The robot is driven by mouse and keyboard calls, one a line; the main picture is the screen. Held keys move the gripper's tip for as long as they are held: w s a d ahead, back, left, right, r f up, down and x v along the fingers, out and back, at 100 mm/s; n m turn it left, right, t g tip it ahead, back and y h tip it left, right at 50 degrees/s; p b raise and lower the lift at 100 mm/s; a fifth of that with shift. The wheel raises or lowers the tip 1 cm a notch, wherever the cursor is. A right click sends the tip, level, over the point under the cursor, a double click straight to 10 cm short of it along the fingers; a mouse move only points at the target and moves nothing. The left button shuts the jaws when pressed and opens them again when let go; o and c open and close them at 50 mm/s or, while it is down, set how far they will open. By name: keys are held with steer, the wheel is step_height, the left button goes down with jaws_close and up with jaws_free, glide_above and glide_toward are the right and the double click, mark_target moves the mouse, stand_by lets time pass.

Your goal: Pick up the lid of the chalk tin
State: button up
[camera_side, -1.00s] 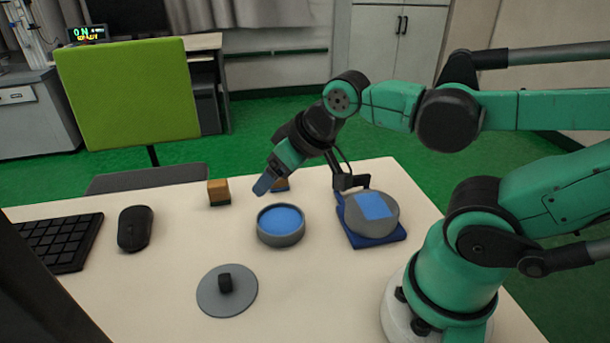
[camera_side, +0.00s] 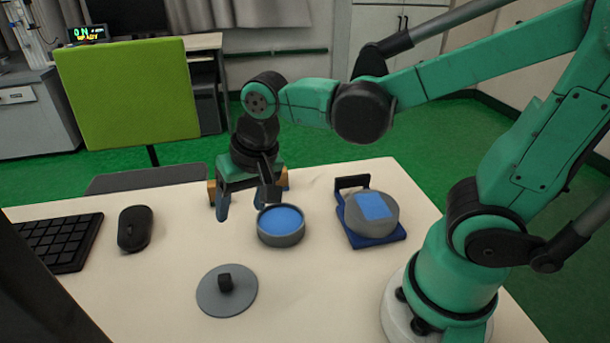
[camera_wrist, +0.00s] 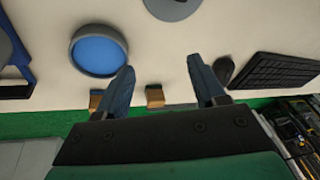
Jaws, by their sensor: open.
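The lid (camera_side: 240,305) is a flat grey disc with a black knob, lying on the near part of the table. Part of it shows at the top edge of the wrist view (camera_wrist: 172,10). The tin (camera_side: 281,238) is a round grey dish, blue inside, standing open behind the lid and to its right; it also shows in the wrist view (camera_wrist: 97,50). My gripper (camera_side: 243,203) points down behind the lid, just left of the tin. In the wrist view its fingers (camera_wrist: 162,66) are apart with nothing between them.
A blue stand (camera_side: 375,240) bearing a round grey piece with a blue square (camera_side: 375,206) is right of the tin. Two brown blocks (camera_side: 212,192) (camera_side: 284,179) stand behind my gripper. A mouse (camera_side: 135,228) and keyboard (camera_side: 50,240) lie left. Table around the lid is clear.

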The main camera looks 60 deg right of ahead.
mark_target(224, 277)
steer(key=a+f+m+g, duration=0.1)
steer(key=a, duration=0.1)
steer(key=a+f+m+g, duration=0.1)
steer(key=a+f, duration=0.1)
steer(key=a+f+m+g, duration=0.1)
steer(key=f+m, duration=0.1)
steer(key=shift+w+a+f+h, duration=0.1)
steer(key=shift+w+a+h, duration=0.2)
steer(key=shift+a, duration=0.1)
steer(key=shift+f, duration=2.85)
jaws_close()
